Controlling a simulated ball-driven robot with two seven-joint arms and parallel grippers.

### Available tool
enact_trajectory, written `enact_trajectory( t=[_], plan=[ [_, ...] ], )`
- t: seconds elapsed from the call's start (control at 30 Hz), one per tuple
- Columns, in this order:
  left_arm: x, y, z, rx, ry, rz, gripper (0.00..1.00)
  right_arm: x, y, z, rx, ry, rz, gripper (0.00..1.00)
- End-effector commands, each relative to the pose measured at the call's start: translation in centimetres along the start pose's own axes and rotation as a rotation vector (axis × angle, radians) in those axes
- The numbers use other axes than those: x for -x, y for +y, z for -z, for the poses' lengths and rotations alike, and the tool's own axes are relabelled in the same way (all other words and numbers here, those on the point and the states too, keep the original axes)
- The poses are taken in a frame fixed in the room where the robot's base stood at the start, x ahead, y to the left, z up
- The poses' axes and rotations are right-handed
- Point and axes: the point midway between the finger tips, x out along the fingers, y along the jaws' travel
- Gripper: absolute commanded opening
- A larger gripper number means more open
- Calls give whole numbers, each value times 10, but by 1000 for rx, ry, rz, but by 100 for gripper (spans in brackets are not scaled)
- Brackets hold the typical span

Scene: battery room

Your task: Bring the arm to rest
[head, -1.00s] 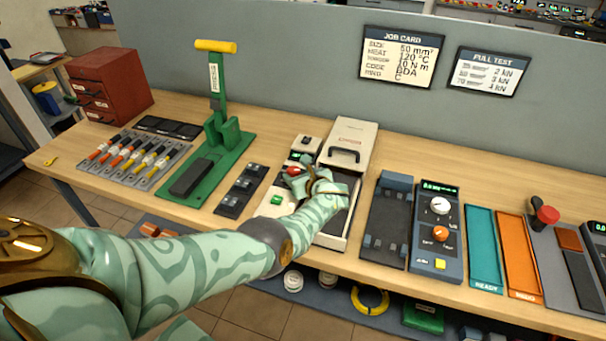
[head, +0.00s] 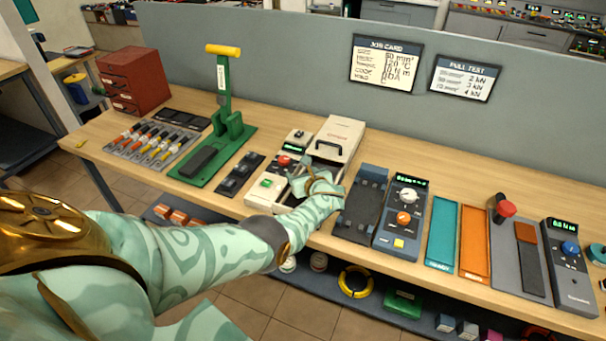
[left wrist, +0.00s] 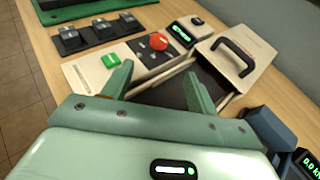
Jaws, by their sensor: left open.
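My left arm reaches in from the left in the head view, patterned pale green. My left gripper (head: 312,183) is over the front part of a cream machine (head: 338,135) with a black handle on its lid. In the left wrist view the two green fingers (left wrist: 158,78) stand apart with nothing between them. Below them are the machine's dark bed (left wrist: 165,92), a green button (left wrist: 111,60) and a red knob (left wrist: 159,41). I cannot tell whether the fingers touch the machine. My right gripper is not in view.
The bench also holds a green lever press (head: 222,130), a blue-grey tester (head: 402,220), a teal tray (head: 441,235) and an orange tray (head: 474,243). A grey panel (head: 290,70) stands behind the bench. A lower shelf holds a yellow ring (head: 355,282).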

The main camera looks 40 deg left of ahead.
Motion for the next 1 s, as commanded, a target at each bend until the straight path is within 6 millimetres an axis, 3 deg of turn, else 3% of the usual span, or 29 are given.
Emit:
enact_trajectory(
  t=[0.37, 0.47, 0.57, 0.67, 0.8, 1.0],
  plan=[
    [0, 5, 2, 23, -2, -7, 59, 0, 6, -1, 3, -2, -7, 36],
    [0, 25, 6, 130, -13, -34, 59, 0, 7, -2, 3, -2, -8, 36],
    [9, 59, 15, 335, -21, -67, 59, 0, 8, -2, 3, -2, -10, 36],
    [33, 96, 25, 594, -5, -81, 59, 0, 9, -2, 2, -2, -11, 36],
    [88, 138, 39, 937, 85, -74, 59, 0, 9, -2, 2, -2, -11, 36],
    [162, 170, 47, 1245, 258, -78, 59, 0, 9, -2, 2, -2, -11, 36]
  ],
)
